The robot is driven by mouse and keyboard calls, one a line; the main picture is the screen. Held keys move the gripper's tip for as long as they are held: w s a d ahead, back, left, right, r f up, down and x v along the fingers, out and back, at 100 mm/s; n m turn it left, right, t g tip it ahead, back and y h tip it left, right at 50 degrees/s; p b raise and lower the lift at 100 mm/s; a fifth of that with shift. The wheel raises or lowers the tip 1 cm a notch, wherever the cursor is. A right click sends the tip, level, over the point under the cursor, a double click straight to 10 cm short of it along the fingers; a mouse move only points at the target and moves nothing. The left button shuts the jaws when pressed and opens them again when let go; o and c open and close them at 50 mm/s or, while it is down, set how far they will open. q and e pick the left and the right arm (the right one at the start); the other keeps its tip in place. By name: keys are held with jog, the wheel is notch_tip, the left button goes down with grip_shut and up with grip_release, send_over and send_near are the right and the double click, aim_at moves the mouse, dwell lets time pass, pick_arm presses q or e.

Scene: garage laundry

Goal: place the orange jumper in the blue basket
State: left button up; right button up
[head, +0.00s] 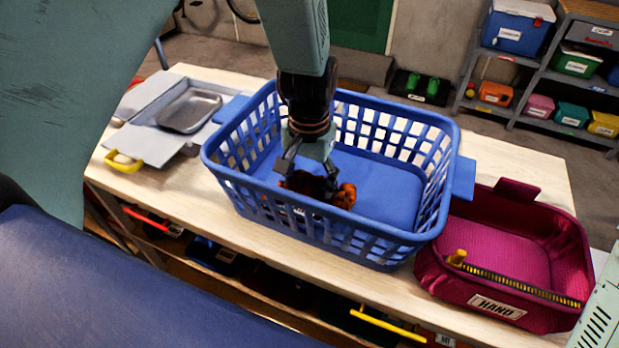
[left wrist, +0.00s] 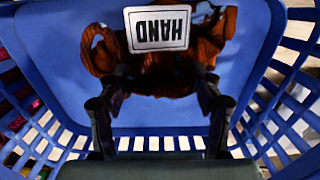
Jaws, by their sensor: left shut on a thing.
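The blue basket (head: 437,205) stands on the pale wooden table, with slotted walls and a flat blue floor. My left gripper (head: 310,178) reaches down inside it, near its front wall. The gripper is shut on the orange jumper (head: 345,196), a small crumpled bundle within the basket's walls. The fingers and front wall hide part of it. In the left wrist view the jumper (left wrist: 215,50) lies between and beyond the fingertips (left wrist: 162,82), over the blue basket floor (left wrist: 60,45). I cannot tell whether it touches the floor. My right gripper is not in view.
A maroon basket (head: 482,285) labelled HAND stands close at the right. A grey tray (head: 188,110) lies at the table's left. A white HAND label (left wrist: 160,28) shows upside down in the left wrist view. Shelves with coloured boxes (head: 518,27) stand at the back right.

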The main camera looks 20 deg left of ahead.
pick_arm(q)
jog(key=o, duration=1.5)
jog(key=shift+a+f, duration=0.15)
jog(key=shift+a, duration=0.05)
jog(key=o, duration=0.3)
jog(key=shift+w+d, duration=0.1)
jog(key=shift+d, duration=0.1)
jog(key=shift+a, duration=0.1)
jog(key=shift+r, duration=0.3)
notch_tip(320, 180, up, 12)
jog(key=shift+f+p, duration=0.15)
jog(key=shift+p, duration=0.4)
